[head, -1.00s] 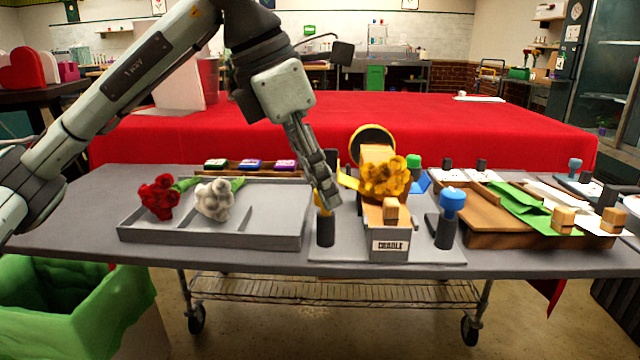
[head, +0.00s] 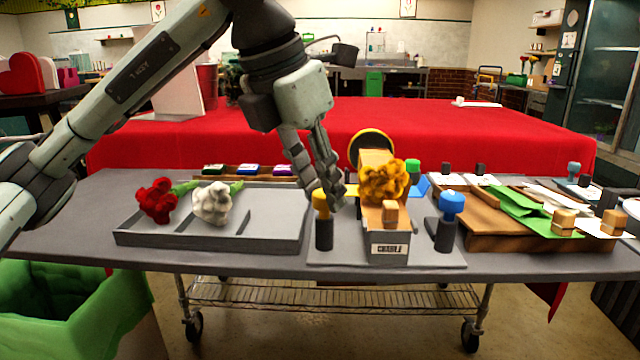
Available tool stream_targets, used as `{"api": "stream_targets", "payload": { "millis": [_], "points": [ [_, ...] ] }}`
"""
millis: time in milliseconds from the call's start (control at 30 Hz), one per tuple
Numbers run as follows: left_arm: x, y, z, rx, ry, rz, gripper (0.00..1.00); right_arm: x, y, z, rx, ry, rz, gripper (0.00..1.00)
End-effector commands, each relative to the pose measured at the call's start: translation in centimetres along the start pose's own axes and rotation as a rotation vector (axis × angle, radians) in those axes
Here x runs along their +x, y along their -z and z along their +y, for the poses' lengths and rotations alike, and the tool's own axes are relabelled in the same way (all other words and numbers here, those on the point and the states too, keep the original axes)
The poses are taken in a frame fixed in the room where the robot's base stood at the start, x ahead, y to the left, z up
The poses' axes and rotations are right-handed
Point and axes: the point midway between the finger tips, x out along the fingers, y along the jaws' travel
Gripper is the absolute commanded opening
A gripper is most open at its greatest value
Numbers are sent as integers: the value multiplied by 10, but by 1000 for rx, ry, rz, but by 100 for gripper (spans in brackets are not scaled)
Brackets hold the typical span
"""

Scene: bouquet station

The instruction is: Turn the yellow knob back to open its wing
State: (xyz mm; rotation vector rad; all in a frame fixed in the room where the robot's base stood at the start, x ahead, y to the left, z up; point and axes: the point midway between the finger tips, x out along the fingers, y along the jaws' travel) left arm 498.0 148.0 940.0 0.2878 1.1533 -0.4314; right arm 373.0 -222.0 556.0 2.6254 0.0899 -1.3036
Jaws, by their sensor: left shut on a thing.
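The yellow knob (head: 321,204) tops a dark post at the left of the cradle (head: 389,246). My left gripper (head: 330,200) reaches down from above and is shut on the yellow knob, its fingers covering part of it. A small piece of the yellow wing (head: 352,190) shows between the fingers and the cradle; the rest is hidden, so its exact angle cannot be told. A yellow flower bunch (head: 383,182) lies in the cradle. My right gripper is not in view.
A blue knob (head: 451,203) stands right of the cradle, with a green knob (head: 413,165) and blue wing (head: 422,187) behind. A grey tray (head: 270,230) at left holds red (head: 157,200) and white (head: 212,203) flowers. A wooden tray (head: 500,240) with papers lies at right.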

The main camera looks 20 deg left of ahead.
Motion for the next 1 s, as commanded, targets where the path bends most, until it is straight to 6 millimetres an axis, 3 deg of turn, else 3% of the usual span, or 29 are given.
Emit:
{"api": "stream_targets", "payload": {
  "millis": [200,233,400,767,1000],
  "points": [
    [0,0,0,-1,0,-2,0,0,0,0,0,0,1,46],
    [0,0,0,-1,0,-2,29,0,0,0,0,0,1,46],
    [0,0,0,0,0,-1,47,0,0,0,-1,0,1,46],
    [-6,-1,0,0,0,-2,47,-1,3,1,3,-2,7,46],
    [-50,-1,0,1,-1,-6,47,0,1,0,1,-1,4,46]
  ]
}}
